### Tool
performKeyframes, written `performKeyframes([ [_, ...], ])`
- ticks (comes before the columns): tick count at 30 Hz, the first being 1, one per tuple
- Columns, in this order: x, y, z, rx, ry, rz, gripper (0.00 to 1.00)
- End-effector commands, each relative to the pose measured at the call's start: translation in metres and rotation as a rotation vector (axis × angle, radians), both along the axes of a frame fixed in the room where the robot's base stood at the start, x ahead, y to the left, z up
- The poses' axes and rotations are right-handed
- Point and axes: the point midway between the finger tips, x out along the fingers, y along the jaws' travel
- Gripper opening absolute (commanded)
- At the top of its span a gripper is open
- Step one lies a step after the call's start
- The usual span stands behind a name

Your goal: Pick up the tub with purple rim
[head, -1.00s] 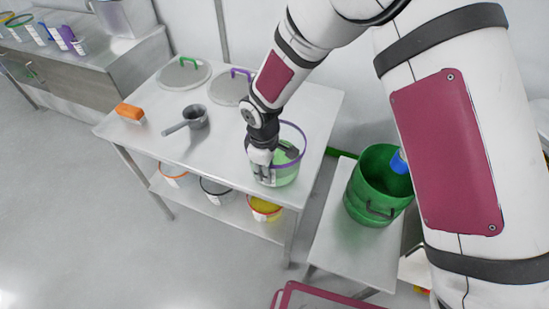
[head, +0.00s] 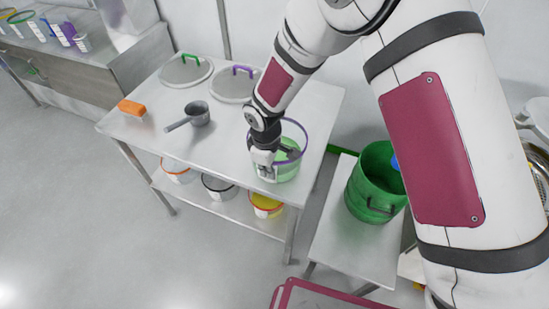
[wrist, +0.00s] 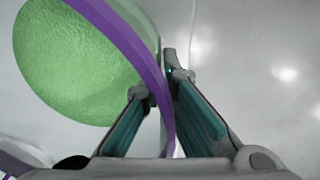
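The tub with purple rim (head: 287,174) stands upright near the right end of the steel table and holds green contents. Its purple rim (wrist: 139,52) crosses the wrist view, with the green contents at its left. My gripper (head: 268,168) is down at the tub's near-left side in the head view. In the wrist view, the fingers of my gripper (wrist: 160,95) straddle the tub's wall, one inside and one outside. A gap shows between the rim and the left finger, so the fingers look open around it. Whether either fingertip touches the wall is unclear.
The table (head: 160,100) also bears a grey scoop (head: 197,114), an orange block (head: 131,107) and lids with green (head: 187,72) and purple (head: 235,86) handles. Several tubs sit on its lower shelf. A green bucket (head: 372,190) stands on a lower bench at the right.

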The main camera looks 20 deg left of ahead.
Motion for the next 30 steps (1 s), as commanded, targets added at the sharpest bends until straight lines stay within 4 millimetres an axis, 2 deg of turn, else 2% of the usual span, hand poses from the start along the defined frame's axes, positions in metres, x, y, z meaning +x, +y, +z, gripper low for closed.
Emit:
performKeyframes([
  [8,0.001,0.0,0.007,0.001,-0.001,0.0,0.0],
  [17,0.002,0.001,0.035,0.004,-0.003,0.001,0.0],
  [23,-0.037,-0.009,0.039,0.0,0.0,0.005,0.0],
  [30,-0.093,-0.023,0.044,0.0,-0.001,0.007,0.0],
])
